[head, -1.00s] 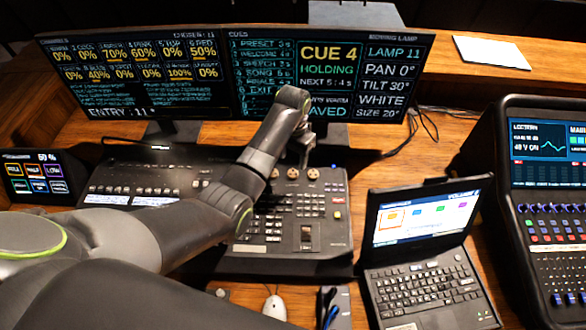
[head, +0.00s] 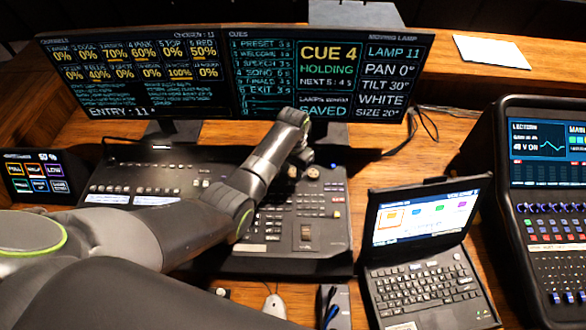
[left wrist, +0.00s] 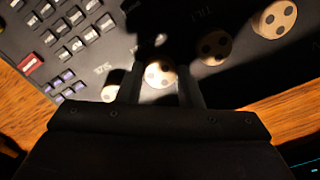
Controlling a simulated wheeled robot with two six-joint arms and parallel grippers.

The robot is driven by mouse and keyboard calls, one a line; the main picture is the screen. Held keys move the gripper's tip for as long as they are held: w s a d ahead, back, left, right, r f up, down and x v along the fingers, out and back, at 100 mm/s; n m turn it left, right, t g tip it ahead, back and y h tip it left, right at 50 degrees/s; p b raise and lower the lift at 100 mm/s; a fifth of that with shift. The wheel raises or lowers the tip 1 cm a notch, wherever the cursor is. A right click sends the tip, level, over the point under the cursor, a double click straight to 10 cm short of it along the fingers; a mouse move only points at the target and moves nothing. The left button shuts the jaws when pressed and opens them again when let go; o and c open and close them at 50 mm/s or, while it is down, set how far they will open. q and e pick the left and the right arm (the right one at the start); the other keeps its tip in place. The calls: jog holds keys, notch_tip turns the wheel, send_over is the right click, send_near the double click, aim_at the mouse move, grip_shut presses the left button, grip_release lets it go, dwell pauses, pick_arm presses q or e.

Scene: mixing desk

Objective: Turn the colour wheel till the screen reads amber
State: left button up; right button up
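The lamp screen (head: 390,75) at the back reads WHITE, with LAMP 11, PAN 0°, TILT 30° and SIZE 20°. A row of pale round wheels lies along the console's far side. In the left wrist view the third wheel (left wrist: 160,75), likely the colour wheel, shows between the fingers of my left gripper (left wrist: 162,88). The tilt wheel (left wrist: 214,47) is beside it. The fingers stand apart on either side of the wheel; I see no clear contact. In the head view my left gripper (head: 303,157) is low over the wheels and partly hides them. My right gripper is out of view.
The console (head: 330,235) has keys and faders in front of the wheels. A laptop (head: 420,250) stands to its right, with a sound desk (head: 550,220) beyond. A small touch screen (head: 38,178) is at left, a mouse (head: 274,305) in front.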

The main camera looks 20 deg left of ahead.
pick_arm(q)
jog(key=c, duration=0.5)
jog(key=shift+r+m, duration=0.1)
jog(key=shift+m, duration=0.2)
jog(key=m+p, duration=0.2)
jog(key=m, duration=0.1)
jog(key=shift+r, duration=0.1)
jog(key=m+p, duration=0.1)
jog(key=m, duration=0.3)
jog(key=shift+m+p, duration=0.65)
jog(key=shift+m, duration=1.45)
jog(key=o, duration=1)
